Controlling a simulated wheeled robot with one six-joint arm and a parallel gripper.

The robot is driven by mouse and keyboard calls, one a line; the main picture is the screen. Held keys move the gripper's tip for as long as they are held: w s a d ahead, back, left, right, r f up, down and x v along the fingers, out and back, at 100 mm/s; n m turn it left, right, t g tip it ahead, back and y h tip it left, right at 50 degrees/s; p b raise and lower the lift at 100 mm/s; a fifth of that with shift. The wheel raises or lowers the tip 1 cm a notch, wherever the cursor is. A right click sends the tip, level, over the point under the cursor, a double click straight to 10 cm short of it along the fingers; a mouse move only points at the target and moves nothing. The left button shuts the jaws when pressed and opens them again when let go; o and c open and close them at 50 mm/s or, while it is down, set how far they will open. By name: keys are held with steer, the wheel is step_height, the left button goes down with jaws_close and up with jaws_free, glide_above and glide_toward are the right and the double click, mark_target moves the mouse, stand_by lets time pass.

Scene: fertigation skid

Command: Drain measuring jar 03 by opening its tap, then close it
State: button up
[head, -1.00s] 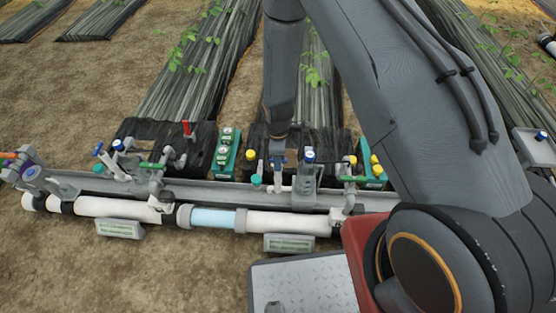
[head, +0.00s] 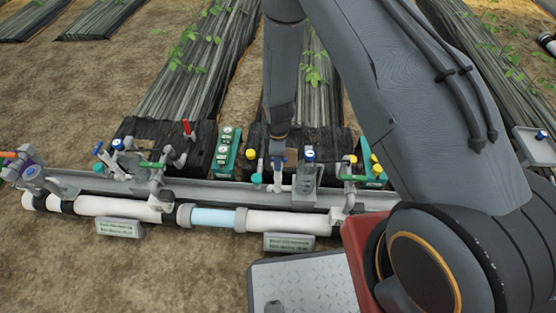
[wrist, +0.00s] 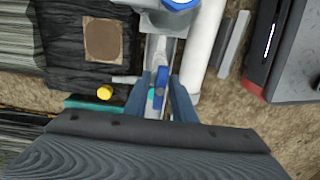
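My gripper (head: 278,158) points down at the white pipework in the right half of the skid. In the wrist view its two blue-grey fingers (wrist: 159,80) stand on either side of a small blue tap handle (wrist: 160,88), with narrow gaps visible, so it looks open around the handle. I cannot tell whether a finger touches it. No jar number is readable, and the fingers partly hide the tap.
A grey channel (head: 215,190) and a thick white pipe (head: 120,208) run across the skid. Yellow-capped (head: 251,155) and green-handled (head: 354,178) fittings flank my gripper closely. Another blue-capped fitting (head: 118,145) is at left. Two sign blocks (head: 119,229) (head: 289,243) lie in front.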

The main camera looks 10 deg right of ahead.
steer(key=o, duration=0.8)
steer(key=shift+f, duration=0.25)
steer(key=shift+c, duration=0.3)
steer(key=c, duration=0.7)
steer(key=o, duration=0.8)
steer(key=shift+f, duration=0.25)
steer(key=shift+r+p, duration=2.65)
steer(key=shift+r, duration=1.35)
